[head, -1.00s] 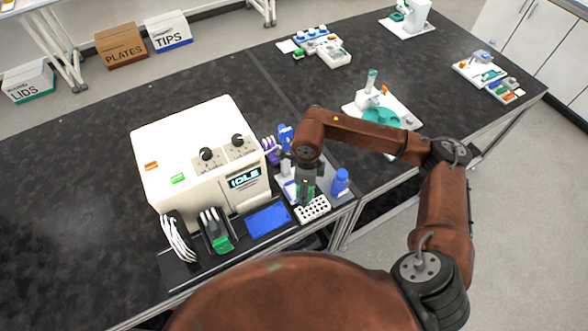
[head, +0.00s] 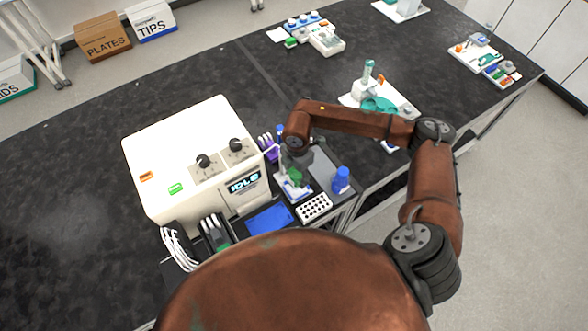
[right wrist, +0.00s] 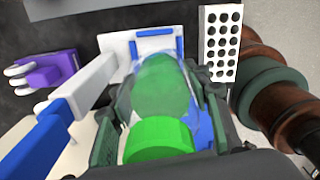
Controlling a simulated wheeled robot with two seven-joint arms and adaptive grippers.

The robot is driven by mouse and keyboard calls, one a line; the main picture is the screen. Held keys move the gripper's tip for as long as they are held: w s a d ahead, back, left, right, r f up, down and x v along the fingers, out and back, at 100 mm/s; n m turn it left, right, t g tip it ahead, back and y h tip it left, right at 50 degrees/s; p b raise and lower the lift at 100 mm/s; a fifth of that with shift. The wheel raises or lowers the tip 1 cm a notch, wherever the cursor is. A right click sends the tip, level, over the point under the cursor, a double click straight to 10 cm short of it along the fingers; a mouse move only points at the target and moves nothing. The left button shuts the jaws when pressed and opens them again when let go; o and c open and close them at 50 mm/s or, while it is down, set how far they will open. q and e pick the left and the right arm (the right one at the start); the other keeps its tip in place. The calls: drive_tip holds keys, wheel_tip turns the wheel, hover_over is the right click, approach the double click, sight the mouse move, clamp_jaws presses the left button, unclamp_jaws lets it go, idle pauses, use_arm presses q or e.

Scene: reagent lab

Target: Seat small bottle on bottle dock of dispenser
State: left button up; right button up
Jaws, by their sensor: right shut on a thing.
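The small bottle (right wrist: 160,85), clear with green contents and a green cap (right wrist: 158,140), is between the dark fingers of my right gripper (right wrist: 165,85) in the right wrist view. The gripper is shut on it. Its green part (head: 295,175) also shows in the head view. The dispenser's white base (head: 294,193) lies below it, beside the white machine. In the right wrist view, the blue-edged dock (right wrist: 155,47) shows just beyond the bottle's far end. I cannot tell whether the bottle touches the dock. My left gripper is not in view.
A white rack with holes (head: 315,208) and a blue-capped bottle (head: 341,180) stand close to the right. The white machine (head: 190,160) with an IDLE display is to the left. A white and blue arm (right wrist: 55,130) and a purple glove-like thing (right wrist: 50,72) lie left in the wrist view.

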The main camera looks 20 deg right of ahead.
drive_tip(key=shift+w+f+m, duration=0.25)
drive_tip(key=shift+w+m, duration=0.05)
drive_tip(key=shift+m, duration=0.6)
drive_tip(key=shift+f+b, duration=0.9)
drive_tip(key=shift+f, duration=0.25)
drive_tip(key=shift+f+b, duration=0.95)
drive_tip(key=shift+f, duration=0.45)
drive_tip(key=shift+r, duration=0.1)
drive_tip(key=shift+d+f, duration=0.15)
drive_tip(key=shift+f, duration=0.05)
drive_tip(key=shift+f+p, duration=0.1)
drive_tip(key=shift+p, duration=0.35)
drive_tip(key=shift+f, duration=0.45)
